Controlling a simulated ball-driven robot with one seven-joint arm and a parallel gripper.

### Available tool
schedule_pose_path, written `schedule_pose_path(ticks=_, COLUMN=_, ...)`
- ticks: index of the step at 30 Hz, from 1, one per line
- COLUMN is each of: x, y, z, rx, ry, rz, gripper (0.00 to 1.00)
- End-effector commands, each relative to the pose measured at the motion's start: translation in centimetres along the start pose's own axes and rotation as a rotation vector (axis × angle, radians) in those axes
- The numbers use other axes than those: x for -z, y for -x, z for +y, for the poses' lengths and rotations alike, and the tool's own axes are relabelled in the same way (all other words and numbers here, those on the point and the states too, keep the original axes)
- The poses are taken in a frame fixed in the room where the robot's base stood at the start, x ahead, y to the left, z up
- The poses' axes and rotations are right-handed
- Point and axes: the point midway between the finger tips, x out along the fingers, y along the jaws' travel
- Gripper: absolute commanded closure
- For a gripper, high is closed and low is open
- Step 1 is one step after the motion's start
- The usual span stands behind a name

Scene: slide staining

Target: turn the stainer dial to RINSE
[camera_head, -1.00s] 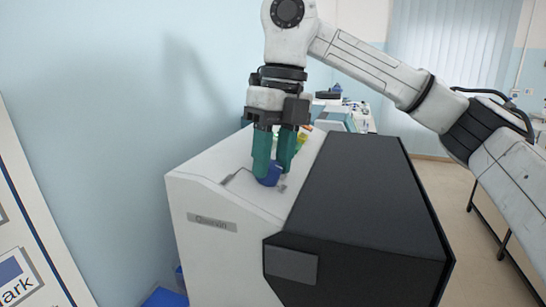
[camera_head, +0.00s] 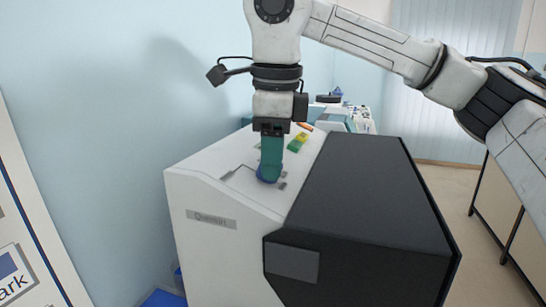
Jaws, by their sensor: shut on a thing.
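The stainer (camera_head: 195,190) is a white machine with a large black cover on its right side. Its blue dial (camera_head: 262,175) sits on the white top, near a grey marked strip. My gripper (camera_head: 269,178) points straight down with its green fingers around the dial and is shut on it. The fingers line up one behind the other in this view and hide much of the dial. The dial's pointer and the RINSE label cannot be read here.
A green and yellow item (camera_head: 298,142) and an orange item (camera_head: 304,126) lie on the white top behind my gripper. The black cover (camera_head: 365,200) rises close on the right. A bench with equipment stands farther back. A blue wall is at left.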

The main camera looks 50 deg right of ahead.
Motion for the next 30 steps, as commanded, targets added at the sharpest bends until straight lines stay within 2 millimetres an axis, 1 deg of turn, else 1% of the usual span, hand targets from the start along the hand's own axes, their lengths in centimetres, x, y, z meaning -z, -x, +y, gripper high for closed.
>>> schedule_pose_path(ticks=30, x=0.28, y=-0.12, z=0.24, rx=0.305, ry=0.911, rz=-0.044, gripper=0.92)
